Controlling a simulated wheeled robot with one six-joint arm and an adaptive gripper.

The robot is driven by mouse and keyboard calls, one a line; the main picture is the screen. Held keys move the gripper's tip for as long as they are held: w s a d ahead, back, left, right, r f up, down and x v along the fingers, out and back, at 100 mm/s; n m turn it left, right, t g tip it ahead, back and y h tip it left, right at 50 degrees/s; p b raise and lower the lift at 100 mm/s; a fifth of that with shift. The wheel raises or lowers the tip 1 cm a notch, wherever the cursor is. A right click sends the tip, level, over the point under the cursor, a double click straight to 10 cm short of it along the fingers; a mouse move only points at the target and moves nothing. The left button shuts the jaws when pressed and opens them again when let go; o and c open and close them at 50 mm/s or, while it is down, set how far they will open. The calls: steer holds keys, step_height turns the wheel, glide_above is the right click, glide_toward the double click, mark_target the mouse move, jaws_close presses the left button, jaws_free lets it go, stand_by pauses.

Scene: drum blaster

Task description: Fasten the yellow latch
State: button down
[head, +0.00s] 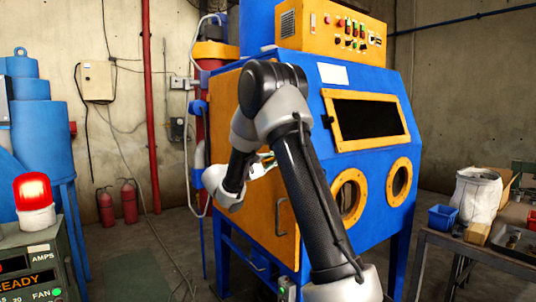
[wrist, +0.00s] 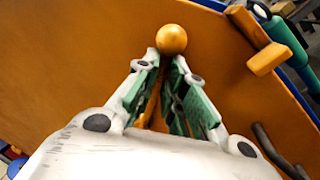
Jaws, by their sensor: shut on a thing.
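The yellow latch's round knob (wrist: 171,39) shows in the wrist view, just beyond my fingertips. My gripper (wrist: 166,58), with green-padded fingers, is shut on the latch just below this knob. The fingers hide most of the latch's stem. A yellow-orange bracket (wrist: 268,58) sits to the right of the knob, near the door's edge, with a clear gap between them. In the head view my gripper (head: 264,162) is at the orange door's front, largely hidden by my arm, and the latch cannot be made out there.
The orange door (head: 222,120) is on the left side of the blue blasting cabinet (head: 368,80); a dark handle (head: 281,217) is low on it. A bench (head: 480,252) with a blue bin (head: 442,217) stands right. A red beacon (head: 33,192) stands left. The floor between is mostly free.

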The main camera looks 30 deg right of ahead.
steer(key=shift+s+f+m+g, duration=0.2)
steer(key=shift+f+m+g, duration=0.15)
steer(key=shift+f+m, duration=0.8)
steer(key=shift+s+f+m+g, duration=0.15)
steer(key=shift+f+m+g, duration=0.4)
steer(key=shift+m, duration=0.9)
steer(key=shift+f, duration=0.25)
steer(key=c, duration=1.5)
jaws_free()
steer(key=a, duration=0.4)
steer(key=a+f, duration=0.1)
steer(key=a, duration=0.2)
steer(key=a+f, duration=0.1)
steer(key=a, duration=0.3)
steer(key=shift+s+a+f, duration=0.15)
steer(key=shift+s+a, duration=0.2)
